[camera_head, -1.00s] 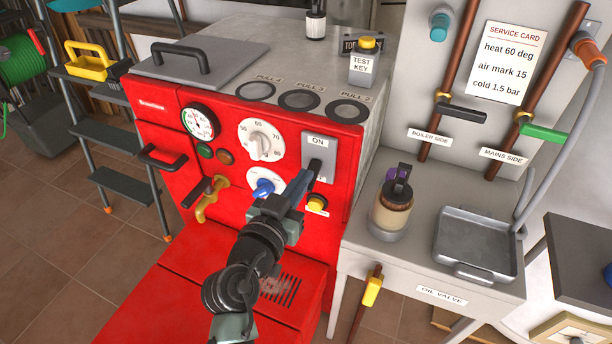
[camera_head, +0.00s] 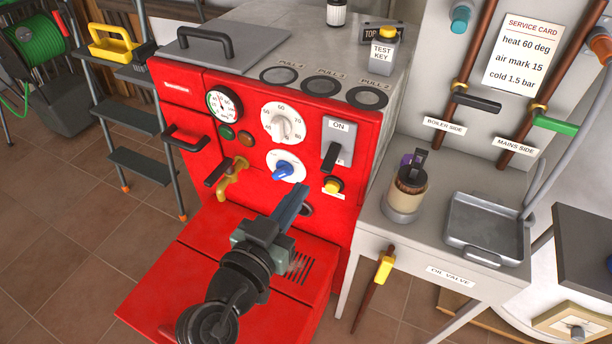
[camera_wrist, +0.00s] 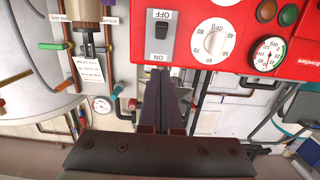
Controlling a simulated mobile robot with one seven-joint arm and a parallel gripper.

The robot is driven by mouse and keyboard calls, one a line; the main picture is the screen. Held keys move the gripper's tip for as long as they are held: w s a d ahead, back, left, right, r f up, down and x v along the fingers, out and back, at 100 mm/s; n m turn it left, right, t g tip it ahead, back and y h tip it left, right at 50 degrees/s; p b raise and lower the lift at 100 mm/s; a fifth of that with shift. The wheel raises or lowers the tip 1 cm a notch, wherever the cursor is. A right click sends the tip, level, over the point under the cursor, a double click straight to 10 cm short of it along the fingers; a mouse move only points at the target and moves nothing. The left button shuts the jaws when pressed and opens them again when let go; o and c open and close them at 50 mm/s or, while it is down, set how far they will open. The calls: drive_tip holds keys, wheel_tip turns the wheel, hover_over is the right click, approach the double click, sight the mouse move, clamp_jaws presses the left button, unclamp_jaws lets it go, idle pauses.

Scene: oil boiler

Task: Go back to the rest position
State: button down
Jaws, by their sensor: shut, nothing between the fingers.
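My gripper (camera_head: 296,200) is shut and empty in the head view, in front of the lower part of the red boiler panel (camera_head: 260,172). It is apart from the ON switch (camera_head: 337,143), which sits above and to the right of its fingertips. The blue knob (camera_head: 284,171) is just above the gripper. In the wrist view my closed fingers (camera_wrist: 166,85) point toward the ON/OFF switch (camera_wrist: 161,29), and that view is upside down. A white temperature dial (camera_wrist: 213,40) shows beside the switch there.
A yellow-handled oil valve (camera_head: 384,268) hangs at the bench front. A stepladder (camera_head: 135,165) stands left.

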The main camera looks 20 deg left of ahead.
drive_tip(key=shift+s+f, duration=0.1)
drive_tip(key=shift+s, duration=0.25)
idle(0.3)
